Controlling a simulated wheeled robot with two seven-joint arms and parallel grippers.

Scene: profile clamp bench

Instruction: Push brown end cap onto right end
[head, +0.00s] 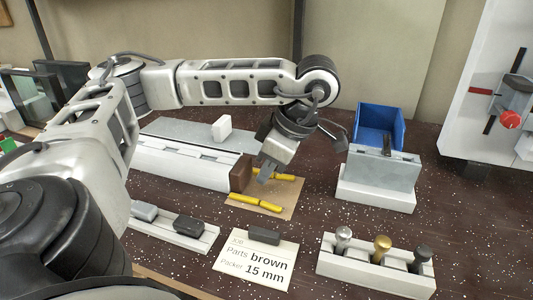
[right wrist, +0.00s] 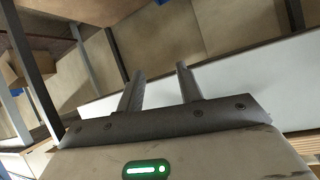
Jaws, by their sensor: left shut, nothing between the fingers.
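The brown end cap (head: 241,174) is at the right end of the long pale profile (head: 185,163) on the bench. It appears to touch that end; I cannot tell whether any gap is left. My left gripper (head: 266,176) is shut and empty, fingers pointing down, just right of the cap. I cannot tell whether its fingers touch the cap. My right gripper (right wrist: 160,85) shows only in the right wrist view, its two fingers apart with nothing between them, away from the bench parts.
Yellow clamp handles (head: 255,203) lie by the cap. A job card (head: 256,262) reads brown, 15 mm. A rack with several knobs (head: 375,268), a blue bin (head: 380,125) on the right and a tray of grey caps (head: 175,226) stand around. A white block (head: 221,128) sits behind.

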